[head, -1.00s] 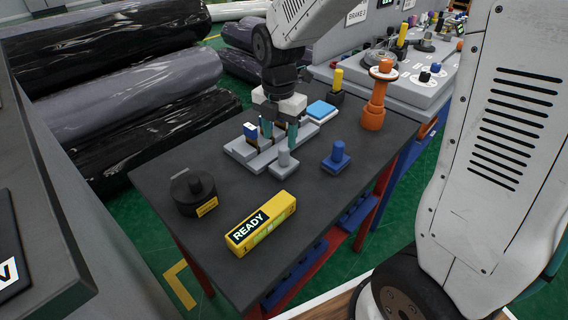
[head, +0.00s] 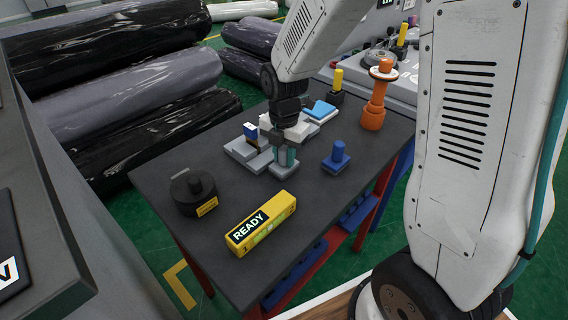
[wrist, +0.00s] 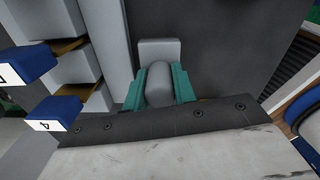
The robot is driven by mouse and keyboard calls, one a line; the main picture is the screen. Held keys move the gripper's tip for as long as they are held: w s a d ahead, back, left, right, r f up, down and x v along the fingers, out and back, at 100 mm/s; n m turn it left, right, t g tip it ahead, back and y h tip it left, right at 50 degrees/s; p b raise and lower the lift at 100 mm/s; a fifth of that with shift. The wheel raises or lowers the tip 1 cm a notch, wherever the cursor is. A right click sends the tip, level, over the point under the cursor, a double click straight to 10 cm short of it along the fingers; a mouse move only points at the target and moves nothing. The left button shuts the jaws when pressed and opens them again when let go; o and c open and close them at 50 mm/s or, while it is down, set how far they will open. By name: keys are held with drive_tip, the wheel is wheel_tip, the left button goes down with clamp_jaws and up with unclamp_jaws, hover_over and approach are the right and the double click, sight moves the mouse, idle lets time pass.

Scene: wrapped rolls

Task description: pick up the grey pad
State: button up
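The grey pad (head: 285,171) is a small square block with an upright round knob, standing on the dark table. In the wrist view its base (wrist: 159,48) and knob (wrist: 159,88) show straight ahead. My gripper (head: 286,157) is down over the pad. Its two teal fingers (wrist: 159,85) lie along both sides of the knob with no clear gap, so it looks shut on the knob. The pad appears to rest on the table; any small lift cannot be told.
A grey stepped rack with blue-and-white blocks (head: 250,131) stands close at the left. A blue knobbed pad (head: 336,158) is at the right. A yellow READY box (head: 262,222) and a black round weight (head: 194,192) are nearer. An orange post (head: 377,95) stands behind right.

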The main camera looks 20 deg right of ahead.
drive_tip(key=shift+c, duration=0.9)
drive_tip(key=shift+r, duration=0.1)
drive_tip(key=shift+r, duration=0.35)
wheel_tip(320, 180, up, 9)
drive_tip(key=shift+r, duration=0.1)
drive_tip(key=shift+o, duration=0.7)
